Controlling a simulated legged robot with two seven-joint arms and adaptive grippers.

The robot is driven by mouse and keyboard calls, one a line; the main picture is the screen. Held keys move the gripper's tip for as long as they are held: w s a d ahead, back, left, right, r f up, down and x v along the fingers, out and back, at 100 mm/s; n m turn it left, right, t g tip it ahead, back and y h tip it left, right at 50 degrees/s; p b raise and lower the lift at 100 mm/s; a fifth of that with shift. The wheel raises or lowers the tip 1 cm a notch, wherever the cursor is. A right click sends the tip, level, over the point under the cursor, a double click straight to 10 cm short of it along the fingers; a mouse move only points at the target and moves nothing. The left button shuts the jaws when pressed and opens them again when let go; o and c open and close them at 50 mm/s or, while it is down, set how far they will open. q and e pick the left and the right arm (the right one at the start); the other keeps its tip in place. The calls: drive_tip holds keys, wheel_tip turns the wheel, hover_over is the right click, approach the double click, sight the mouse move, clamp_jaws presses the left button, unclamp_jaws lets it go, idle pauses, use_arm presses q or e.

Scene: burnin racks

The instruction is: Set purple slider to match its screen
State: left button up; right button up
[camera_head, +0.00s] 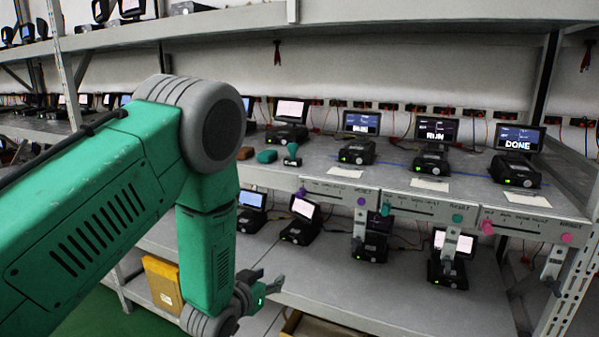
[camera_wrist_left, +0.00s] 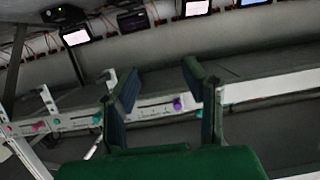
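The purple slider knob (camera_head: 301,192) sits at the left end of its slot on the left-hand shelf-edge panel (camera_head: 335,193) in the head view. A round purple button (camera_head: 361,202) is at that panel's right end. The screen above (camera_head: 361,122) is lit blue with white text too blurred to read surely. My left gripper (camera_head: 268,287) is below and left of the panel, apart from it and empty. In the left wrist view its two fingers (camera_wrist_left: 163,95) are spread. A purple control (camera_wrist_left: 179,103) shows between them, beyond; I cannot tell whether it is knob or button. My right gripper is out of view.
Teal (camera_head: 385,210) and pink (camera_head: 487,228) slider knobs sit on panels to the right. Their screens read RUN (camera_head: 437,129) and DONE (camera_head: 517,138). Several devices stand on the lower shelf (camera_head: 330,275). A yellow box (camera_head: 162,283) is lower left.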

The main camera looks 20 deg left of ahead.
sight(298, 196)
use_arm(q)
drive_tip(key=w+r+t+p, duration=0.2)
drive_tip(key=w+r+t, duration=0.3)
drive_tip(key=r, duration=0.8)
drive_tip(key=shift+g, duration=0.7)
drive_tip(key=w, duration=0.9)
drive_tip(key=w+a+p, duration=0.1)
drive_tip(key=w, duration=0.4)
drive_tip(key=shift+w, duration=0.2)
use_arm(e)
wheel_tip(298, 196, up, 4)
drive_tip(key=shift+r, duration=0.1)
use_arm(q)
drive_tip(key=shift+d, duration=0.1)
clamp_jaws()
